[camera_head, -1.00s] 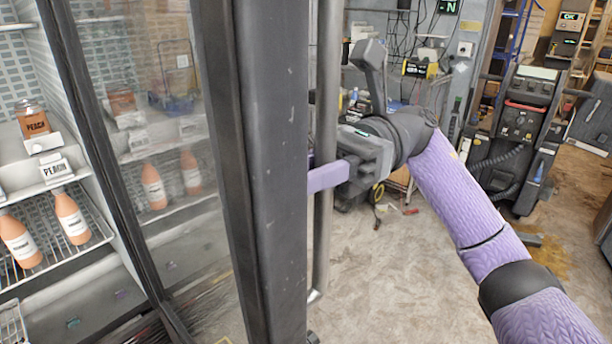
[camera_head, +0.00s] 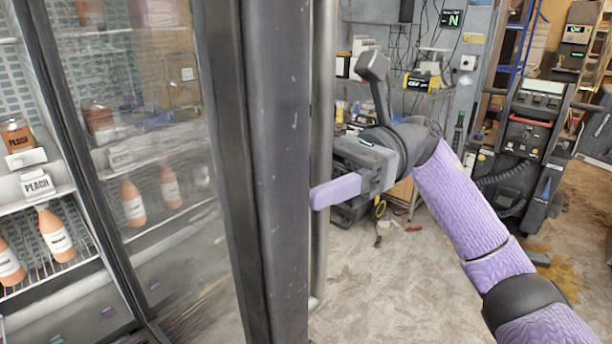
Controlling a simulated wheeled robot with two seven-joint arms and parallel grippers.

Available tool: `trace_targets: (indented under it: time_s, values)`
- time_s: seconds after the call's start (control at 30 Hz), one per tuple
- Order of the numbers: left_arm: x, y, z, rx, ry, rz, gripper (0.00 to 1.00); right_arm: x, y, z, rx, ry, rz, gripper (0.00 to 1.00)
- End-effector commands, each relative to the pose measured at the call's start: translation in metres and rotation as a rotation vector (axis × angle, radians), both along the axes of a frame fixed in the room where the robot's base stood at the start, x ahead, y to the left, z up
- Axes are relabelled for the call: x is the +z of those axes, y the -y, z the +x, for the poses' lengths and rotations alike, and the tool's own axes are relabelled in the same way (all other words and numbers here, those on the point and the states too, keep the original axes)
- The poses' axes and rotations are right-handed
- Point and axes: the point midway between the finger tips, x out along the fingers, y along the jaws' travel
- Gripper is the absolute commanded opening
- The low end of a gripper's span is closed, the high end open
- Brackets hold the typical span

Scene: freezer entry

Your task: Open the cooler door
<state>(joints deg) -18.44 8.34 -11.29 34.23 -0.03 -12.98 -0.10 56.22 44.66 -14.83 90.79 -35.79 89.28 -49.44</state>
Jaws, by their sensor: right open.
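The cooler door has a thick dark frame (camera_head: 275,170) that runs top to bottom in the middle of the head view. Its glass (camera_head: 165,235) is to the left of that frame, and the door appears to stand open. A vertical grey bar handle (camera_head: 319,260) is along the right side of the frame. My right gripper (camera_head: 335,190) is open at the handle; one purple finger lies across the front of the bar, with its tip near the frame. The other finger is hidden, and I cannot tell whether the gripper touches the bar. My left gripper is out of view.
A dark wheeled machine (camera_head: 525,140) stands at the back right. A cluttered bench is behind my right arm.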

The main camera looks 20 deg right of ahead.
Motion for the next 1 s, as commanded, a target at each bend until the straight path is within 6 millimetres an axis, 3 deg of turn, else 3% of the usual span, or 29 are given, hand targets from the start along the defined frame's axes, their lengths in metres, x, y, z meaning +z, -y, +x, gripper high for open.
trace_targets:
  time_s: [0.37, 0.73, 1.0]
  values:
    - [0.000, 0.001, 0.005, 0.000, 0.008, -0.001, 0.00, 0.001, 0.006, 0.002, -0.005, -0.001, 0.003, 0.64]
    - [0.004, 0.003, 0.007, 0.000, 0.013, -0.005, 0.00, 0.002, 0.076, 0.018, -0.007, 0.000, 0.005, 0.64]
    - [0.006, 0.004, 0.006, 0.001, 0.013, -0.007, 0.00, 0.001, 0.098, 0.022, -0.004, 0.001, 0.002, 0.64]
